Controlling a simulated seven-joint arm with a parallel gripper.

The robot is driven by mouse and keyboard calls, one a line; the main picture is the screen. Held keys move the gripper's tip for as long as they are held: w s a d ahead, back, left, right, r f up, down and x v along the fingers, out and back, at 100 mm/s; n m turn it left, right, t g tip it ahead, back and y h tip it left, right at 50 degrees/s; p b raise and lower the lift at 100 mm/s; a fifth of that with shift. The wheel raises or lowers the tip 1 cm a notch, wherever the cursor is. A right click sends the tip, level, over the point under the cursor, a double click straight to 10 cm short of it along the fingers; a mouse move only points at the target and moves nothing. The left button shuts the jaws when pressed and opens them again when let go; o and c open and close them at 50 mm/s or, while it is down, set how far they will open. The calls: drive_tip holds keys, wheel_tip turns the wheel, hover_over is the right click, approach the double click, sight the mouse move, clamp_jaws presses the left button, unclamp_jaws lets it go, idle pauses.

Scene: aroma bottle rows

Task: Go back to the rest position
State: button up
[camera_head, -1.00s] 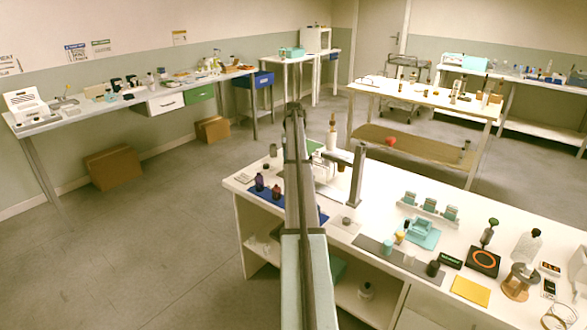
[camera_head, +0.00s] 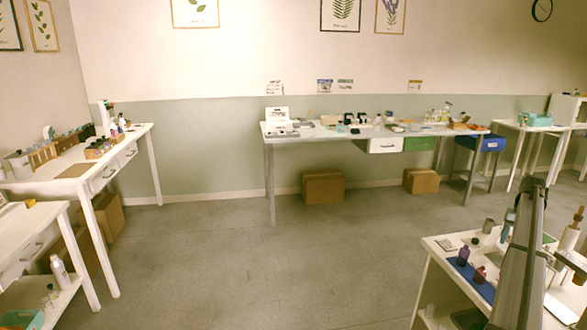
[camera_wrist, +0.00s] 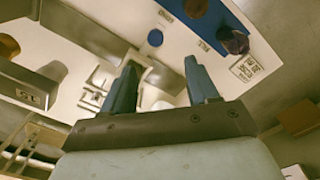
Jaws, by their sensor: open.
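My gripper (camera_wrist: 162,72) is open and empty in the wrist view. Its two blue fingers stand apart over the white bench. In the wrist view a blue mat (camera_wrist: 207,22) lies beyond the fingers, with a dark bottle (camera_wrist: 233,41) near its right end and a second bottle (camera_wrist: 168,7) at the top edge. In the head view the blue mat (camera_head: 468,280) lies on the bench at lower right. A purple bottle (camera_head: 463,256) and a red bottle (camera_head: 480,275) stand upright on it. My arm crosses in front of the bench there, and my gripper is not clear in that view.
The white bench (camera_head: 434,244) is cut off at the lower right. A long table (camera_head: 320,134) stands along the back wall, with cardboard boxes (camera_head: 323,187) below. White tables (camera_head: 138,131) line the left side. The floor (camera_head: 255,235) between is clear.

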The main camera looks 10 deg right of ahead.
drive_tip(key=w+a+f+n, duration=0.1)
drive_tip(key=w+a+f, duration=0.1)
drive_tip(key=a+f, duration=0.65)
drive_tip(key=w+a+f+n, duration=0.1)
drive_tip(key=w+a+f, duration=0.15)
drive_tip(key=a, duration=1.15)
drive_tip(key=w+a+f+n, duration=0.15)
drive_tip(key=a+f, duration=0.45)
drive_tip(key=a, duration=0.6)
drive_tip(key=s+a+f+n, duration=0.1)
drive_tip(key=s+a+f, duration=0.25)
drive_tip(key=a, duration=0.65)
drive_tip(key=s+a+f+n, duration=0.1)
drive_tip(key=s+a+f, duration=0.25)
drive_tip(key=a, duration=0.55)
drive_tip(key=s+a+f+n, duration=0.2)
drive_tip(key=s+a+f, duration=0.15)
drive_tip(key=a, duration=0.65)
drive_tip(key=s+a+f+n, duration=0.2)
drive_tip(key=s+a+f, duration=0.2)
drive_tip(key=s+a, duration=0.55)
drive_tip(key=s+f+g, duration=0.3)
drive_tip(key=s+f, duration=0.7)
drive_tip(key=s, duration=0.4)
drive_tip(key=s+f+g, duration=0.3)
drive_tip(key=s+f, duration=0.6)
drive_tip(key=s, duration=0.5)
drive_tip(key=shift+s+f+g, duration=0.25)
drive_tip(key=shift+f+g, duration=0.15)
drive_tip(key=shift+m, duration=0.25)
